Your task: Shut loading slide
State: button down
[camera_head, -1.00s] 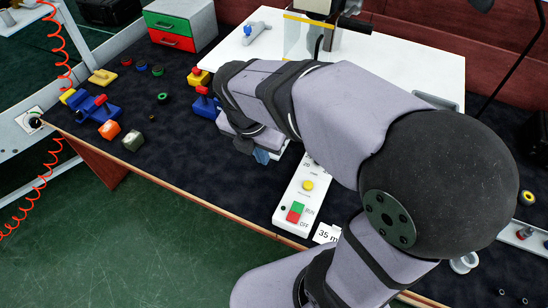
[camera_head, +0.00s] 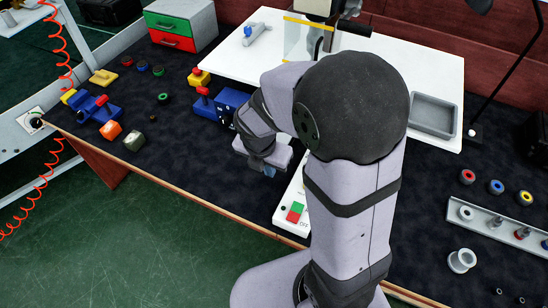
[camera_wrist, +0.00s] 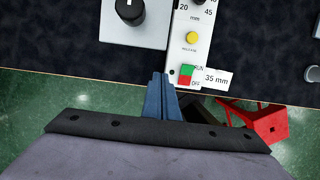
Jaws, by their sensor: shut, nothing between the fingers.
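No part is clearly recognisable as the loading slide; I cannot tell which piece it is or whether it stands open. One possible candidate is the grey rail (camera_head: 480,222) with small parts on it at the right of the bench. My gripper (camera_head: 268,171) is over the front part of the bench, left of the white control strip (camera_head: 290,200). In the wrist view its blue fingers (camera_wrist: 160,88) are together and empty, pointing at the strip (camera_wrist: 186,55) with its yellow button and red-green switch. My arm hides much of the strip in the head view.
Blue blocks with red levers (camera_head: 205,103) stand left of my gripper. A white board (camera_head: 270,50) carries a machine with a clear guard. A grey tray (camera_head: 433,115), coloured rings (camera_head: 496,186) and a spool (camera_head: 462,260) lie right. A black knob (camera_wrist: 130,12) is close by.

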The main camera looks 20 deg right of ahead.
jog(key=shift+w+d+r+p, duration=0.1)
jog(key=shift+w+d+p, duration=0.3)
jog(key=shift+w+d, duration=0.7)
jog(key=w+d+p, duration=1)
jog(key=w+d, duration=0.5)
jog(key=shift+w+d, duration=0.45)
jog(key=shift+d, duration=0.05)
jog(key=shift+r, duration=0.1)
jog(key=shift+w+d+r, duration=0.1)
jog(key=shift+w+r, duration=0.05)
